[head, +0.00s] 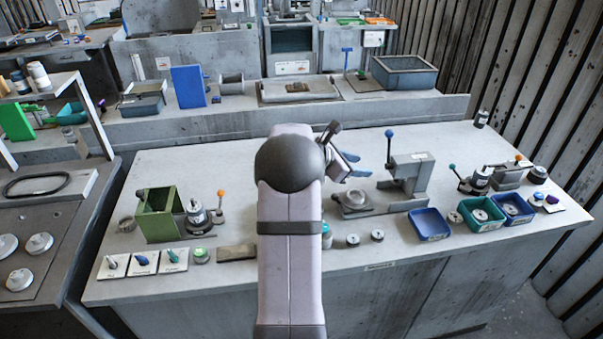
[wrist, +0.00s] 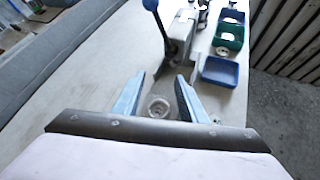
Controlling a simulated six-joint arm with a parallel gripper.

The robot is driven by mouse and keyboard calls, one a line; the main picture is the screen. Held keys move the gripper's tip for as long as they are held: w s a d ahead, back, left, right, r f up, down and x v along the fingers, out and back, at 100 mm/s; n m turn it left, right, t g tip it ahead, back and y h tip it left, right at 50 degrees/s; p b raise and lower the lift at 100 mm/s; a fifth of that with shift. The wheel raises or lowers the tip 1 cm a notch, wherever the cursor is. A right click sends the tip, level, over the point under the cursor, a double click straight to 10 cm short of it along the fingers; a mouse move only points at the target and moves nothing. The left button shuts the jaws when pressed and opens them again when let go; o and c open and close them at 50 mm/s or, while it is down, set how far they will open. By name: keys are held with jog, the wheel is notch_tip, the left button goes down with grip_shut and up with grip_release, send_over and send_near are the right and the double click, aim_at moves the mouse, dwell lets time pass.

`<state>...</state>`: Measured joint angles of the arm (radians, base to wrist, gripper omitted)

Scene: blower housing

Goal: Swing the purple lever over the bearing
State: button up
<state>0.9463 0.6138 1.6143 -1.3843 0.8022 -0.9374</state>
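My gripper (head: 362,166) points right and down over the bench, its two light-blue fingers apart with nothing between them. In the wrist view my gripper (wrist: 160,82) is open, and a round metal ring part (wrist: 158,107), perhaps the bearing, shows on the bench between the fingers. In the head view a round metal seat (head: 355,201) stands beside a grey press (head: 410,175). A blue-knobbed lever (head: 389,134) rises from the press and also shows in the wrist view (wrist: 150,5). The only purple I see is a small knob (head: 551,199) at far right; I cannot tell a purple lever.
Blue bin (head: 430,236), green bin (head: 470,226) and another blue bin (head: 526,219) stand right of the press. A green box fixture (head: 160,214) and an orange-knobbed lever (head: 220,193) are at left. Small round parts (head: 352,240) lie near the front edge. The bench behind the press is clear.

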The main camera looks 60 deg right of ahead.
jog(key=w+a+f+m+t+y+p, duration=0.1)
jog(key=w+a+m+t+y, duration=0.35)
jog(key=m, duration=1.25)
jog(key=w+a+f+m+t+y+p, duration=0.15)
jog(key=w+a+m+y, duration=0.5)
jog(key=m, duration=1.15)
jog(key=shift+h, duration=0.6)
jog(key=shift+w+d+f+p, duration=0.35)
jog(key=shift+w+f+p, duration=0.1)
jog(key=shift+f, duration=0.8)
jog(key=shift+w+d+f+p, duration=0.3)
jog(key=shift+d+f+p, duration=0.1)
jog(key=shift+f, duration=0.8)
jog(key=shift+w+d+f+p, duration=0.35)
jog(key=shift+w+f+p, duration=0.1)
jog(key=shift+f, duration=0.8)
grip_shut()
